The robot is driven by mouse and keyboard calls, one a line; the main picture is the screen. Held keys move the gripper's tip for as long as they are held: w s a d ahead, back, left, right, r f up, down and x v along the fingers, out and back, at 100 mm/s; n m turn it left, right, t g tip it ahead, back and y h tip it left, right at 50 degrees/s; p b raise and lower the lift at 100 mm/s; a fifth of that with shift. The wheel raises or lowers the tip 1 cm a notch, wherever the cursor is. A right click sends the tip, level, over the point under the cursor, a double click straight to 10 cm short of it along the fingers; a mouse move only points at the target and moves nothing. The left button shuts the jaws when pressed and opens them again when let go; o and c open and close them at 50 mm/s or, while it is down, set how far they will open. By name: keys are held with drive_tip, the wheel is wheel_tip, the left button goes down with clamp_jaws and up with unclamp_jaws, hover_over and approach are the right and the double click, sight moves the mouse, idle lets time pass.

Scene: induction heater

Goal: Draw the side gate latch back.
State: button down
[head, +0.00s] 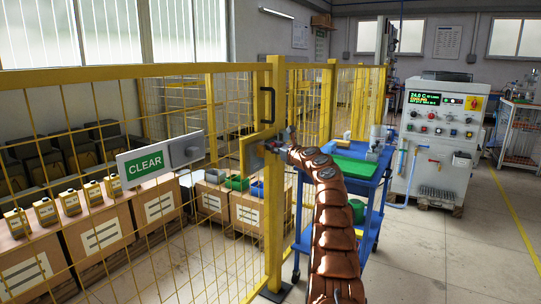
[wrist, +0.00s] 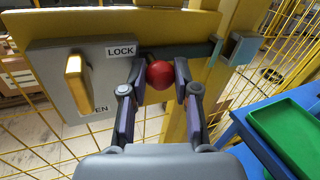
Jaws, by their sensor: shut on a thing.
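The side gate latch is a grey sliding bolt (wrist: 200,49) with a red ball knob (wrist: 159,74), mounted on a yellow plate (wrist: 185,22) on the mesh gate. My gripper (wrist: 161,78) is shut on the red knob, one finger on each side. The bolt runs right from the knob towards a blue-grey keeper (wrist: 241,48) on the yellow post; whether its tip is inside is hard to tell. A grey plate beside it carries a yellow handle (wrist: 76,80), a LOCK label and a partly hidden label ending in "EN". In the head view my gripper (head: 281,148) is at the yellow latch plate (head: 252,153).
A green CLEAR sign (head: 144,169) hangs on the yellow mesh fence. A blue cart (head: 372,185) with a green tray (wrist: 290,130) stands close on the right. A control cabinet (head: 436,135) stands beyond it. The floor at front right is clear.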

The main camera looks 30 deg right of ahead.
drive_tip(key=shift+s+a+f+b, duration=0.1)
drive_tip(key=shift+a+f+b, duration=0.05)
drive_tip(key=shift+a+b, duration=0.4)
drive_tip(key=c, duration=0.9)
unclamp_jaws()
drive_tip(key=shift+a, duration=0.1)
drive_tip(key=shift+o, duration=0.3)
drive_tip(key=shift+d, duration=0.2)
drive_tip(key=shift+s, duration=0.1)
drive_tip(key=shift+s, duration=0.1)
